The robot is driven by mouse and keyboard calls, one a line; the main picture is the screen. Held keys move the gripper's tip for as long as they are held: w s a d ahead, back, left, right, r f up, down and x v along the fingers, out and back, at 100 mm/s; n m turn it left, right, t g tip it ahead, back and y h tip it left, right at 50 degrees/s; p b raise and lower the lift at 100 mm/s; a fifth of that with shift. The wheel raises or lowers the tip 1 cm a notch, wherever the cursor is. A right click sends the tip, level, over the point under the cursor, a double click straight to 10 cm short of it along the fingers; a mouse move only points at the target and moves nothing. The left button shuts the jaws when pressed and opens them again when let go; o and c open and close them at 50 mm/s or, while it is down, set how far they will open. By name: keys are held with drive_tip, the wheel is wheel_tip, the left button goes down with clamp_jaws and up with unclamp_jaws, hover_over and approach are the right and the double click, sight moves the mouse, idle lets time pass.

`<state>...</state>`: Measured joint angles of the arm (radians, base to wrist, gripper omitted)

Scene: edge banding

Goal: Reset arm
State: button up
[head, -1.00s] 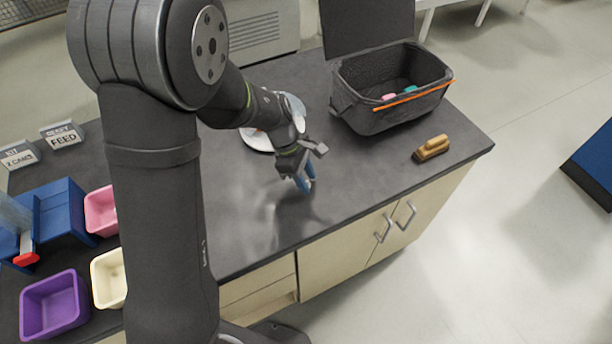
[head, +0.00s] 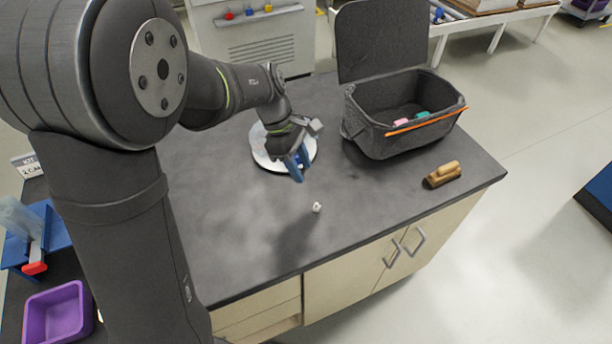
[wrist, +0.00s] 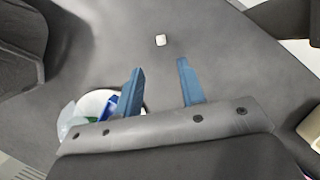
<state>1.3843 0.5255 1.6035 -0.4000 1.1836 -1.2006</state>
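My gripper (head: 297,168) is above the dark worktop (head: 230,222), in front of a white round plate (head: 270,163) in the head view. In the wrist view my gripper (wrist: 158,88) has its two blue fingers apart, with nothing between them. A small white piece (head: 317,207) lies on the worktop just in front of my gripper. It also shows in the wrist view, as a small white block (wrist: 161,40) beyond the fingertips and apart from them. In the wrist view the plate lies partly behind the left finger, with blue and green items by it.
An open dark bin (head: 385,145) with an orange strip, holding pink and teal pieces, stands at the back right. A wooden-handled brush (head: 442,174) lies near the right edge. A purple tray (head: 58,315) and a blue fixture (head: 48,240) are at left.

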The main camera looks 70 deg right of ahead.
sight(317, 204)
drive_tip(key=shift+r, duration=0.2)
drive_tip(key=shift+f, duration=0.1)
drive_tip(key=x, duration=1.2)
drive_tip(key=shift+w+f, duration=0.1)
drive_tip(key=shift+f, duration=0.15)
wheel_tip(317, 204, up, 3)
drive_tip(key=shift+f, duration=0.1)
drive_tip(key=shift+r, duration=0.65)
